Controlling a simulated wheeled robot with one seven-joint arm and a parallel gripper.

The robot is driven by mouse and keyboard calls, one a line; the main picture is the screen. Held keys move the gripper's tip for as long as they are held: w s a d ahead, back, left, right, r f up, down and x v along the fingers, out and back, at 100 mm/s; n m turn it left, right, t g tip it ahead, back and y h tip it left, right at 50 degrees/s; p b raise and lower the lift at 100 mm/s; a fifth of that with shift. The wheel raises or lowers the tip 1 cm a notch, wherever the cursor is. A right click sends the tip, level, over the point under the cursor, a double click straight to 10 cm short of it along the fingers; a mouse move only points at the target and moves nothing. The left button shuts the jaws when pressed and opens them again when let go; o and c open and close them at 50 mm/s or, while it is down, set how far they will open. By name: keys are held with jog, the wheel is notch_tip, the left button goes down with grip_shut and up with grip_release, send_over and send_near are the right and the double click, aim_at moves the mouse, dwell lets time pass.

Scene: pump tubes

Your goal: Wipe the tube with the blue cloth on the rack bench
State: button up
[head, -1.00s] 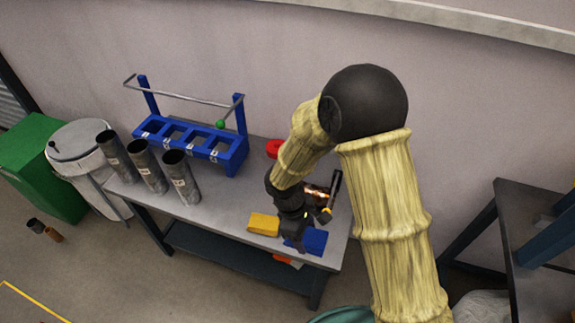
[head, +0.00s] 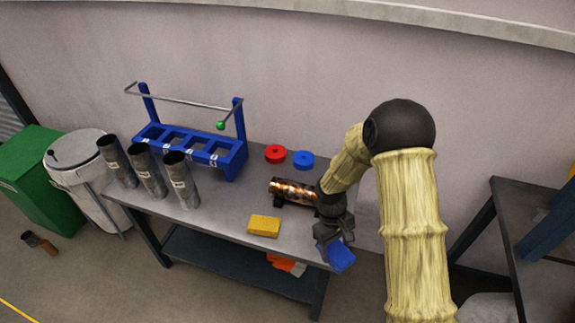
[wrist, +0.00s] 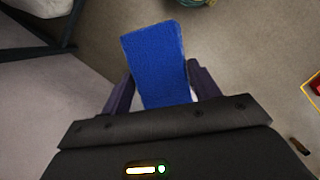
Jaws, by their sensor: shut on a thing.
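The blue cloth (head: 341,256) is held in my gripper (head: 325,243) at the right front edge of the rack bench (head: 222,212). In the wrist view the blue cloth (wrist: 156,62) sits between the two dark fingers of my gripper (wrist: 163,88), with floor behind it. A shiny brownish tube (head: 292,190) lies on its side on a dark support on the bench, just left of my arm. Its right end is hidden by my arm. The cloth is apart from this tube.
A yellow block (head: 263,226) lies near the bench's front edge. A red ring (head: 275,153) and a blue ring (head: 303,159) lie behind the tube. A blue rack (head: 190,146) and three grey tubes (head: 149,171) stand at left. Another dark table (head: 515,205) is at right.

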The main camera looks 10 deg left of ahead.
jog(key=w+d+f+m+g+y+b, duration=0.1)
jog(key=w+d+f+m+b, duration=0.3)
jog(key=d+f+m, duration=0.5)
jog(key=w+d+f+y, duration=0.1)
jog(key=d+f, duration=0.1)
jog(key=d, duration=0.2)
jog(key=shift+d+f+b, duration=0.3)
jog(key=shift+f+b, duration=0.05)
jog(key=shift+f, duration=0.05)
jog(key=shift+w, duration=0.15)
jog(key=shift+d, duration=0.1)
